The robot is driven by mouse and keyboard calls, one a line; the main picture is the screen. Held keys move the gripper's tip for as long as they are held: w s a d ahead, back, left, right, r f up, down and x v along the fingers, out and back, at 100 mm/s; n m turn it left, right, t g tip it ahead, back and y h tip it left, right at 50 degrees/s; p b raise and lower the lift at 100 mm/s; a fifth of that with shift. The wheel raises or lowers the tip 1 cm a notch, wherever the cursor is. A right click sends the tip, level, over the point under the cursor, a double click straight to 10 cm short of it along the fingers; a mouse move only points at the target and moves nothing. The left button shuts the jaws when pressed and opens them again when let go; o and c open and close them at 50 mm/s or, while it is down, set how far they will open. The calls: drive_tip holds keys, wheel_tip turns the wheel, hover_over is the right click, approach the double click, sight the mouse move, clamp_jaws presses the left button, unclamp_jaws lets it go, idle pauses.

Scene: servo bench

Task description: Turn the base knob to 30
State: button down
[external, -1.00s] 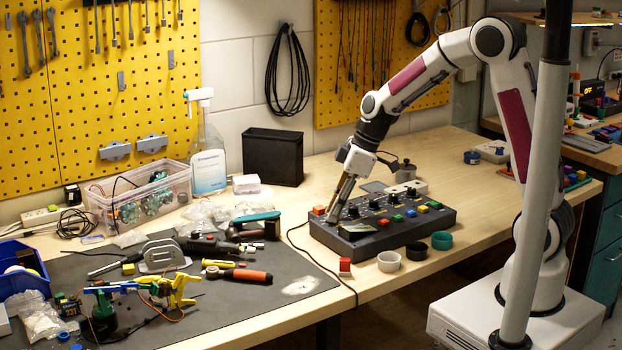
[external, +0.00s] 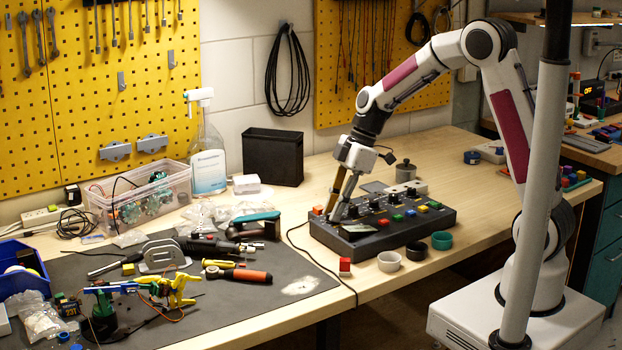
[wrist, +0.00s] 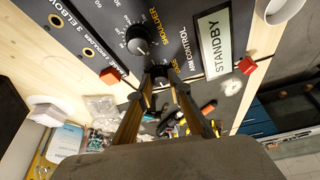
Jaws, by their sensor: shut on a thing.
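The dark control box (external: 400,233) sits on the wooden bench. My gripper (external: 334,217) reaches down to this end of the box. In the wrist view my gripper (wrist: 162,84) has one finger on each side of the base knob and is shut on it. The pointer's exact reading cannot be made out. The STANDBY display (wrist: 213,43) and the shoulder knob (wrist: 138,40) are close by.
A red cube (external: 344,267) stands at the bench edge in front of the box. White, black and green cups (external: 389,261) stand along its front. Other knobs and coloured buttons (external: 410,213) lie to the right. Tools and a clear bin (external: 140,203) are to the left.

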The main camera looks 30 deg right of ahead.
sight(345, 219)
drive_tip(key=c, duration=1.9)
unclamp_jaws()
drive_tip(key=shift+v, duration=3.75)
